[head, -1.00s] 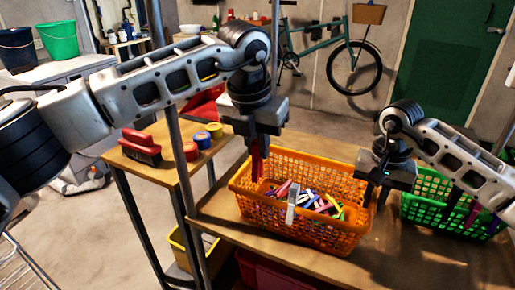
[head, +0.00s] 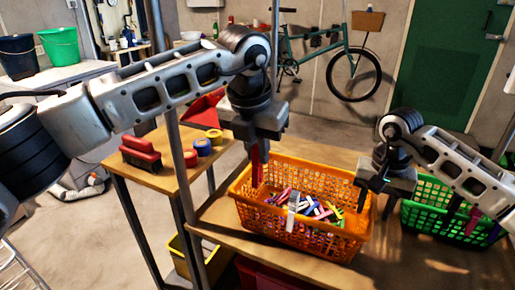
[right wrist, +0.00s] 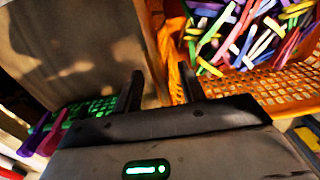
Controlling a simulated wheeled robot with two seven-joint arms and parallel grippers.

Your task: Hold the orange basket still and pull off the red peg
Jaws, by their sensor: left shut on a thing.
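The orange basket (head: 345,247) stands on the wooden table with several coloured pegs inside. A red peg (head: 256,174) stands upright at its back left rim, under my left gripper (head: 259,160), which is shut on it. I cannot tell whether the peg still touches the rim. My right gripper (head: 373,200) points down at the basket's right side. In the right wrist view the basket (right wrist: 270,88) is at the upper right. My right gripper's fingers (right wrist: 161,88) are apart there, with orange rim between them, nearer the right finger.
A green basket (head: 425,220) stands close on the right, behind my right arm. A small side table (head: 160,180) at left holds a red-handled brush (head: 140,153) and tape rolls (head: 203,147). The table's front right is clear.

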